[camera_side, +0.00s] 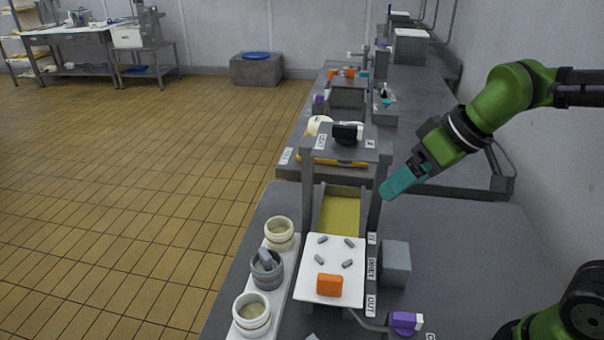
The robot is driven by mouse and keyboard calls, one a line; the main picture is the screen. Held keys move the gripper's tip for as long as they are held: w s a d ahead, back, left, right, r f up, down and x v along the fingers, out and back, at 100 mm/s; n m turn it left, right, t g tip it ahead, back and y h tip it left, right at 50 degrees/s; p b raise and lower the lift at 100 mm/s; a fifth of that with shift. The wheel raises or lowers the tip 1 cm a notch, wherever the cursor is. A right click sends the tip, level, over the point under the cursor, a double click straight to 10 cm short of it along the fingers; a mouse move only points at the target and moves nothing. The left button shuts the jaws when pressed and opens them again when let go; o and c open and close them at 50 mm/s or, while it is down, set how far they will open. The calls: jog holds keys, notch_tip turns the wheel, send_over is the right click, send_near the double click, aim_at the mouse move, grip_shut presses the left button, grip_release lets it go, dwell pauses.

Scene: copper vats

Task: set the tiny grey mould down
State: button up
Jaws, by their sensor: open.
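Several tiny grey pieces lie apart from each other on a white board (308,283). One grey piece (348,264) lies right of the board's middle, just above an orange block (329,284). I cannot tell which of them is the mould. My gripper (386,194), with a teal end, hangs to the right of the grey stand and above and right of the board in the picture. It is open, and I see nothing held in it. The gap between its fingers is too small to make out.
Pale pots (279,233) and a grey pot (266,270) with a grey piece in it stand left of the board. A grey stand (308,190) rises behind it over a yellow ramp (340,212). A grey box (395,264) and a purple part (405,321) are at right.

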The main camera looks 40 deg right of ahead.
jog(key=s+d+m+t, duration=0.1)
jog(key=s+d+m, duration=0.3)
jog(key=s+m, duration=0.1)
jog(key=shift+s+f, duration=0.3)
jog(key=shift+s, duration=0.2)
